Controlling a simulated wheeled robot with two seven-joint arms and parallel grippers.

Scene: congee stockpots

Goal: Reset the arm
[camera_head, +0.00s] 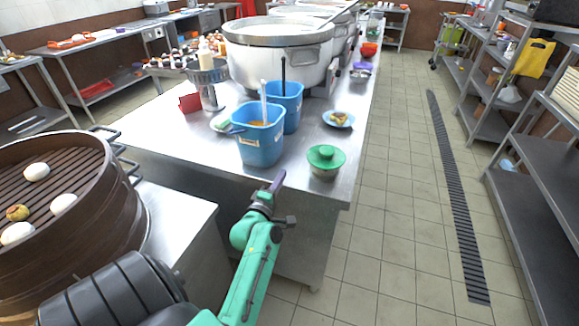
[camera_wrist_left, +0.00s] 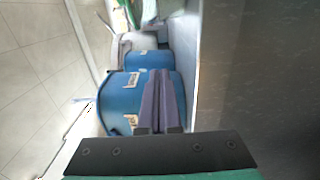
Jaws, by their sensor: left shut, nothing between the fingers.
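My left gripper (camera_head: 277,181) has purple fingers and is shut and empty. It is in the air at the near edge of the steel table (camera_head: 180,146), just left of a steel bowl with a green lid (camera_head: 326,158). In the left wrist view the closed fingers (camera_wrist_left: 160,115) overlap the blue buckets (camera_wrist_left: 118,88) behind them. In the head view two blue buckets (camera_head: 259,143) stand on the table beyond the gripper, with handles sticking up. My green left arm comes in from the bottom. My right gripper does not show in either view.
A bamboo steamer (camera_head: 120,215) with several buns stands at the left. A small blue plate (camera_head: 338,119) with food and large stockpots (camera_head: 279,45) are farther along the table. Shelves (camera_head: 543,150) line the right, with clear tiled floor (camera_head: 400,215) between.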

